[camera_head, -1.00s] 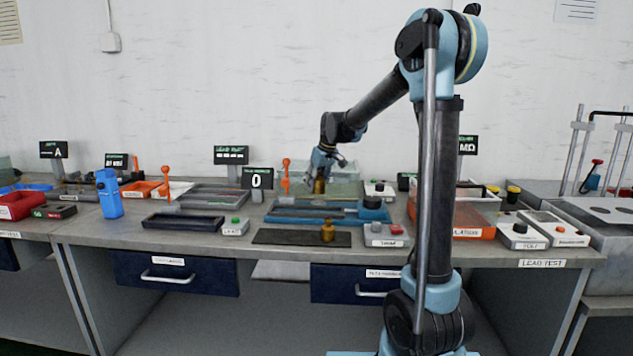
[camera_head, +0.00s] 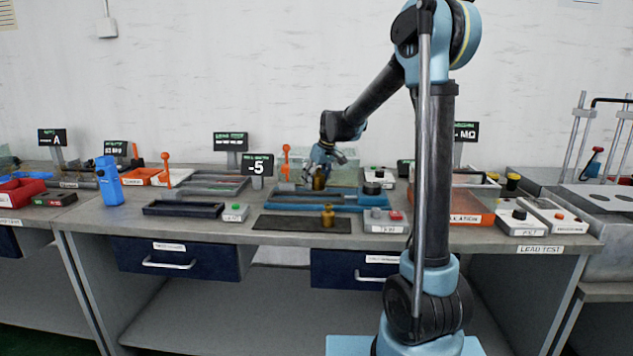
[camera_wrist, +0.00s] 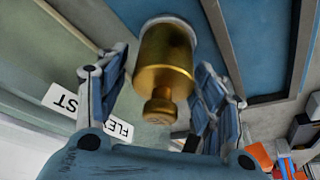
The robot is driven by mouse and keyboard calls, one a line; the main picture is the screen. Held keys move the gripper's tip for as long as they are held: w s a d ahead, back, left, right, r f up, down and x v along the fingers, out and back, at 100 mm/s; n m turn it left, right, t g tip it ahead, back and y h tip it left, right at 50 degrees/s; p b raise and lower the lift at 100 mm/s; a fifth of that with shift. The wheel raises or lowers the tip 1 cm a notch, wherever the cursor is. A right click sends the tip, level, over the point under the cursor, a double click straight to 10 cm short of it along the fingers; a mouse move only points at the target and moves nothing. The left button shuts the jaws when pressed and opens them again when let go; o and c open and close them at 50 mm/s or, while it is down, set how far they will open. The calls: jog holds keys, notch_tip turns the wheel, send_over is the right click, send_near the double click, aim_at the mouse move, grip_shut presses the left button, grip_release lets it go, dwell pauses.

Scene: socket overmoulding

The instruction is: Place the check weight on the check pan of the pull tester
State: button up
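A brass check weight (camera_head: 319,183) with a narrow knob stands at the pull tester (camera_head: 312,207), the blue device in the middle of the bench. In the wrist view the weight (camera_wrist: 166,65) rests end-on against a pale round disc (camera_wrist: 172,19), apparently the check pan, most of it hidden behind the weight. My gripper (camera_head: 322,171) is above the weight. In the wrist view its fingers are spread either side of the weight, with narrow gaps visible, so it looks open. The tester display (camera_head: 257,166) reads -5.
A second brass weight (camera_head: 328,215) stands on a dark mat (camera_head: 290,225) in front of the tester. A button box (camera_head: 384,221) is right of the mat, and a dark tray (camera_head: 183,209) is to the left. An orange-fronted bin (camera_head: 470,218) stands beyond my arm.

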jog(key=v, duration=1.2)
jog(key=shift+s, duration=0.1)
